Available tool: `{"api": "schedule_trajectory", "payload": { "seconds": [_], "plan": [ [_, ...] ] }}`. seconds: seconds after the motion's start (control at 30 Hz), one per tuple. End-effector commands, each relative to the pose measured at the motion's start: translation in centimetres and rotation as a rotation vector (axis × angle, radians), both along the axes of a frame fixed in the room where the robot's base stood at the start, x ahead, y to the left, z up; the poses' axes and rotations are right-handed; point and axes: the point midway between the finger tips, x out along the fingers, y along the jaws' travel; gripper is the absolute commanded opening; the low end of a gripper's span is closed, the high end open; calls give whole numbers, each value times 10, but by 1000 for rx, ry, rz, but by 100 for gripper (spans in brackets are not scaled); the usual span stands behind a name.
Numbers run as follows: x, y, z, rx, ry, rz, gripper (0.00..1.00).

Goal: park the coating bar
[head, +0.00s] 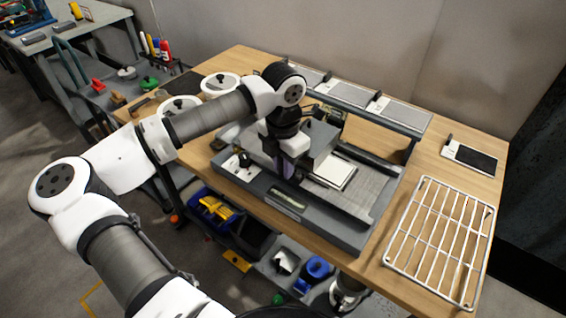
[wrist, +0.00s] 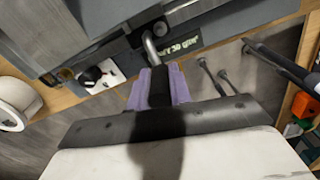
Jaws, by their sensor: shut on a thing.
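A grey coating machine (head: 333,222) stands on the wooden bench, with a flat bed and a white-topped plate (head: 334,171). A long dark bar (head: 368,157) lies across the bed at the back; I cannot tell whether it is the coating bar. My gripper (head: 283,172) is low at the front of the machine's raised housing. In the wrist view, its purple fingers (wrist: 161,90) are shut around a black grip (wrist: 160,86) on a bent metal rod (wrist: 151,47) by the housing. The grip's lower end is hidden.
Grey panels (head: 404,114) rest on a raised shelf behind the machine. White round tubs (head: 221,84) stand at left. A blue bin (head: 212,210) is below the bench.

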Motion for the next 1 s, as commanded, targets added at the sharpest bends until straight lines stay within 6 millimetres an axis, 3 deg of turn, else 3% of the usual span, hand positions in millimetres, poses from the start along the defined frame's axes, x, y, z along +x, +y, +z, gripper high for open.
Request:
{"api": "schedule_trajectory", "payload": {
  "seconds": [0.27, 0.8, 1.0],
  "plan": [
    [-9, -12, -3, 1, 1, -4, 0],
    [-73, -101, -5, 2, -1, -7, 0],
    [-90, -123, -3, 1, 1, -6, 0]
  ]
}}
